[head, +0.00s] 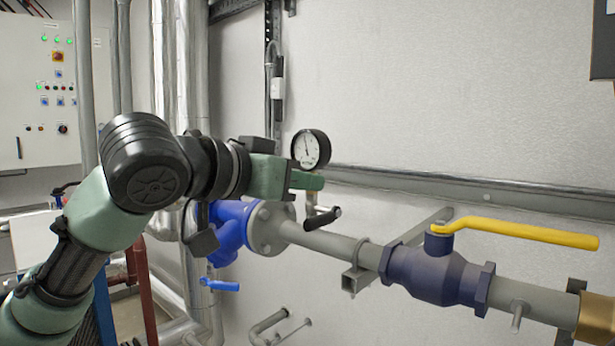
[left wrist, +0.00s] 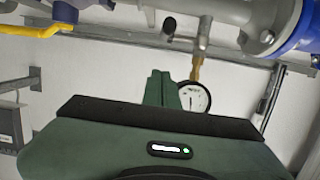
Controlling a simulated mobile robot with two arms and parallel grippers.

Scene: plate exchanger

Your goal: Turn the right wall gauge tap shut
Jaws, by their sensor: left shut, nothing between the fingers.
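The round wall gauge (head: 311,149) has a white dial and black rim. Its small tap, with a black-ended lever (head: 322,218), sits just below it on the pipe. In the left wrist view the picture is upside down: the gauge (left wrist: 196,98) is partly hidden by my fingers, and the tap's black lever end (left wrist: 169,25) shows above them. My left gripper (head: 318,181) is shut and empty. In the head view its fingertips overlap the space between the gauge and the tap lever; touch cannot be told. My right gripper is not in view.
A grey pipe (head: 335,244) runs right to a dark blue valve (head: 440,271) with a long yellow lever (head: 520,232). A blue flanged fitting (head: 222,225) stands left of the tap. A metal rail (head: 470,188) crosses the wall. A control cabinet (head: 45,100) is at far left.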

